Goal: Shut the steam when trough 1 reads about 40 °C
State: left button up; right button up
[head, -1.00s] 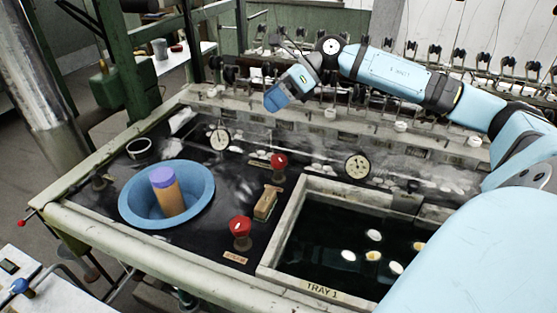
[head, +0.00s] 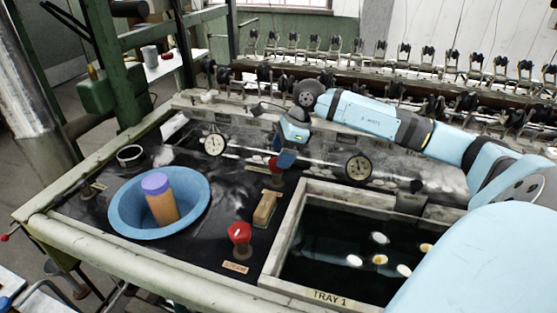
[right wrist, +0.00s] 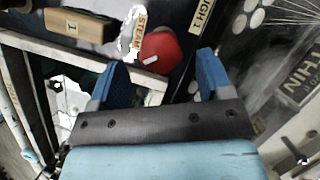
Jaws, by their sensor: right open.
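My right gripper (head: 284,158) is open above the back red knob (head: 273,165), partly hiding it in the head view. In the right wrist view, a red knob (right wrist: 160,48) with a white mark lies just ahead of the two blue fingers, beside a STEAM label (right wrist: 139,32). Another red knob (head: 240,232) stands at the front, with a label (head: 235,267) before it. Two round dials, left (head: 214,145) and right (head: 358,167), stand at the back; their readings are too small to tell. My left gripper is not in view.
The sunken TRAY 1 basin (head: 283,240) holds dark water and several pale cocoons. A blue bowl (head: 125,215) holds an orange, purple-topped cylinder (head: 162,205). A wooden block (head: 265,208) lies between the knobs. Reeling spindles line the back.

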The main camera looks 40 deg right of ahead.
aim_at(273, 167)
jog(key=shift+x, duration=1.3)
jog(key=c, duration=0.9)
jog(key=shift+c, duration=0.2)
jog(key=shift+m, duration=0.4)
jog(key=m+b, duration=0.1)
jog(key=m, duration=0.1)
jog(key=m+t+h, duration=0.1)
jog(key=m, duration=0.1)
jog(key=shift+a+h+b, duration=0.1)
jog(key=shift+h+b, duration=0.2)
jog(key=shift+b, duration=0.1)
jog(key=shift+m+t+h+b, duration=0.3)
jog(key=shift+m+h+b, duration=0.3)
jog(key=shift+m, duration=1.1)
